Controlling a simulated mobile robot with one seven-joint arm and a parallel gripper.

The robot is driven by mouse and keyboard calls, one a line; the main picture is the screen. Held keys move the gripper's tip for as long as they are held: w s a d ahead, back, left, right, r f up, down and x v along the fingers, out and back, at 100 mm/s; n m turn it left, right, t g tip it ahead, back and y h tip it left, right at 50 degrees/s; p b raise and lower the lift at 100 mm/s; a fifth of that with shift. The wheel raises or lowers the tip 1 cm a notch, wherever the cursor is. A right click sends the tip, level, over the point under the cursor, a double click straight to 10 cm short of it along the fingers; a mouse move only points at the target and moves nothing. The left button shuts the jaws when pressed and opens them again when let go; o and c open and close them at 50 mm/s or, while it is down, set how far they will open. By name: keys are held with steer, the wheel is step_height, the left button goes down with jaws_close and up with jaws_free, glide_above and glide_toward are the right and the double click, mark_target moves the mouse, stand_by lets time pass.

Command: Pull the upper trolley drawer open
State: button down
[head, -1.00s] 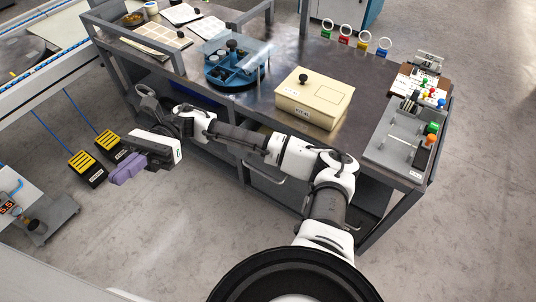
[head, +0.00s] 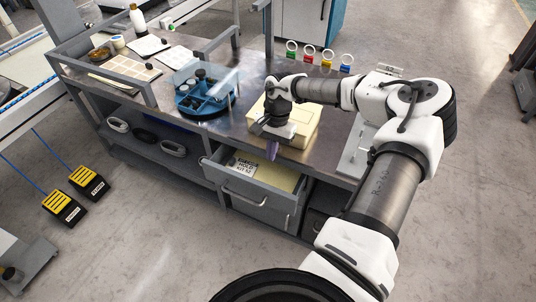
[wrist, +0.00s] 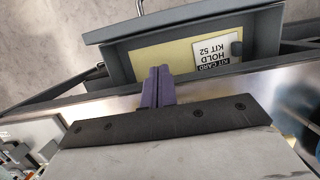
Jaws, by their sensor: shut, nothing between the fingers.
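The upper trolley drawer (head: 277,200) stands open below the bench edge, with its bar handle (head: 243,199) on the front. It also shows open in the wrist view (wrist: 115,50), its handle (wrist: 139,8) cut by the top edge. A white kit card (head: 243,166) reading "HOLD KIT 52" lies on its yellowish floor; it shows in the wrist view too (wrist: 217,53). My gripper (head: 272,152) has purple fingers, shut and empty, pointing down near the bench edge at the drawer's back. The fingers (wrist: 158,72) look clear of the handle.
A cream box (head: 300,125) stands on the bench (head: 165,85) just behind my gripper. A blue round tray (head: 205,95) is to its left. My arm covers the bench's right part. Yellow foot pedals (head: 87,178) lie on the floor at left. Floor before the drawer is clear.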

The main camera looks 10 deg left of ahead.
steer(key=p+x, duration=0.1)
steer(key=x, duration=0.6)
steer(key=shift+s+a+f+p, duration=0.1)
steer(key=shift+s+p, duration=0.05)
steer(key=shift+p, duration=0.15)
steer(key=s, duration=0.1)
steer(key=s+a+p, duration=0.1)
steer(key=s, duration=0.1)
steer(key=shift+s+a+f+p, duration=0.1)
steer(key=shift+s+p, duration=0.2)
steer(key=shift+s, duration=0.1)
